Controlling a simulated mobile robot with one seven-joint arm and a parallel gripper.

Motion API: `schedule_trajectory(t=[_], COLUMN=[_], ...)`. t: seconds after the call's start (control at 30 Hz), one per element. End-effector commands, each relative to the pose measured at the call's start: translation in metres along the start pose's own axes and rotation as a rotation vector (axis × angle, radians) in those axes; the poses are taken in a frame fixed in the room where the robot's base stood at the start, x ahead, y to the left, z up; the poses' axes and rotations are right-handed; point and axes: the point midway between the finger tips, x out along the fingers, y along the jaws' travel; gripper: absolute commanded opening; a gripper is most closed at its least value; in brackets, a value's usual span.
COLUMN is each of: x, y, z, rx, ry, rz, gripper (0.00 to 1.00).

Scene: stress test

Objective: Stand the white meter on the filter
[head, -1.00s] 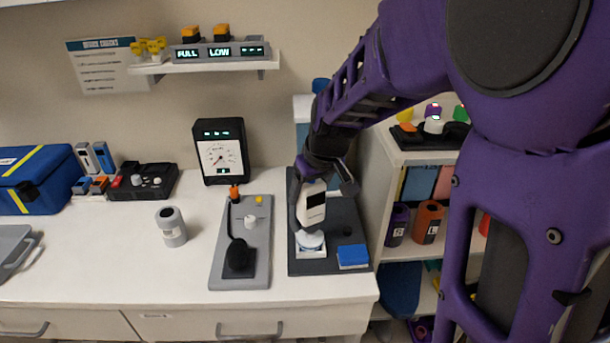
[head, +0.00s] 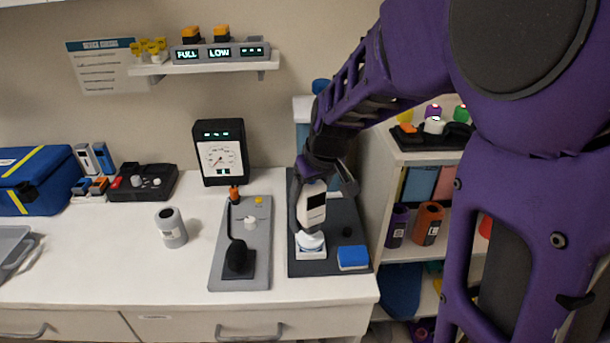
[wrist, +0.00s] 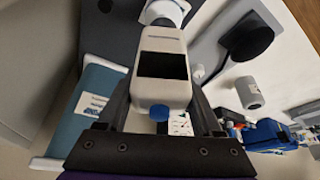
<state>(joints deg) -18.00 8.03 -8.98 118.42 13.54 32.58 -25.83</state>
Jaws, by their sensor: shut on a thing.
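The white meter (head: 312,208) has a dark screen and stands nearly upright in my gripper (head: 318,195), at the right of the counter. The wrist view shows the meter (wrist: 161,75) between my fingers (wrist: 160,105), screen toward the camera. The filter (head: 311,252), a white square base with a pale rounded top, sits on a dark grey mat (head: 325,268) right under the meter. What seems to be its round top shows in the wrist view (wrist: 166,10) beyond the meter's far end. I cannot tell whether meter and filter touch.
A blue block (head: 353,257) and a small black knob (head: 347,232) lie on the mat right of the filter. A grey panel (head: 227,265) with a black round-based part stands left. A grey cup (head: 171,228) is farther left. A shelf unit (head: 385,160) stands right.

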Motion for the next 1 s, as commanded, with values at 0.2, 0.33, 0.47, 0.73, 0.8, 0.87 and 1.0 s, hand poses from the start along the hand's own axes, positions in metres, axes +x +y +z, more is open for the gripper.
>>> schedule_trajectory(t=[0.2,0.33,0.47,0.73,0.8,0.87,1.0], x=[0.006,0.009,0.012,0.018,0.02,0.021,0.024], y=[0.0,0.0,0.0,0.0,0.0,0.0,0.0], z=[0.002,0.004,0.005,0.007,0.008,0.009,0.01], rx=[0.0,0.0,0.0,0.0,0.0,0.0,0.0], ry=[0.001,0.001,0.001,0.0,0.0,0.0,0.0], rz=[0.0,0.0,0.0,0.0,0.0,0.0,0.0], gripper=[0.04,0.04,0.04,0.04,0.04,0.04,0.04])
